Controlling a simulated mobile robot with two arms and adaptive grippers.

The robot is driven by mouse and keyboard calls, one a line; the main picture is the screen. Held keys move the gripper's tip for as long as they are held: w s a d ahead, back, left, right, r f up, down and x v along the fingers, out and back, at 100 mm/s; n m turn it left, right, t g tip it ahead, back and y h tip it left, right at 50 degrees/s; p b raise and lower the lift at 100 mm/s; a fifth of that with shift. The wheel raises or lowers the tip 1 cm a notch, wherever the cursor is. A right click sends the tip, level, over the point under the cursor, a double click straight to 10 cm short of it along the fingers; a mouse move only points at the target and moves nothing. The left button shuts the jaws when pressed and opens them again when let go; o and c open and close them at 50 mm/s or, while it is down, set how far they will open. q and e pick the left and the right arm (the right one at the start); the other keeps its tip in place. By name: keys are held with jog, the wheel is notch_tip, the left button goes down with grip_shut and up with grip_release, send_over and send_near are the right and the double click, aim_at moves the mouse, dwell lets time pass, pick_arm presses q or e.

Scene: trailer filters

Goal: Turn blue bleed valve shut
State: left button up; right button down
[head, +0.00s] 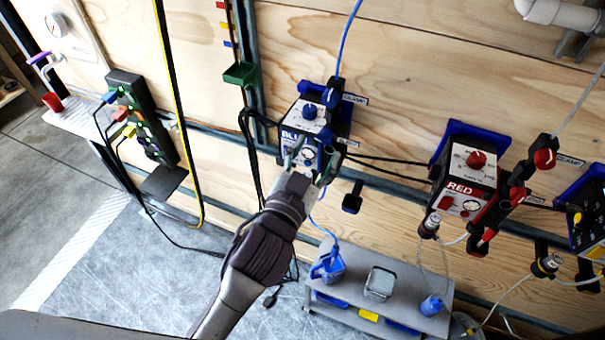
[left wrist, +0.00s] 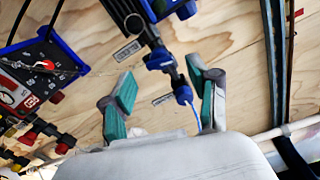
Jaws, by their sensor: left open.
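The blue unit (head: 300,128) hangs on the plywood wall with a blue knob on its face and blue fittings at its right side. My left gripper (head: 308,160) is open in front of its lower part and hides some of it. In the left wrist view, the teal-padded fingers (left wrist: 162,100) are spread apart. A blue valve fitting (left wrist: 160,60) and a lower blue fitting (left wrist: 183,95) with a thin blue tube lie between or beyond the fingers, nearer the right finger. I cannot tell whether either finger touches them. Which fitting is the bleed valve is unclear.
A red unit (head: 468,182) hangs to the right, with a yellow one (head: 588,220) beyond it. Below stands a grey bench (head: 400,312) with a blue jug (head: 328,266) and a square container (head: 380,283). A black power strip (head: 143,120) is at left.

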pick_arm(q)
jog(key=v, duration=0.8)
pick_arm(e)
jog(key=shift+s, duration=0.1)
pick_arm(q)
jog(key=shift+r, duration=0.1)
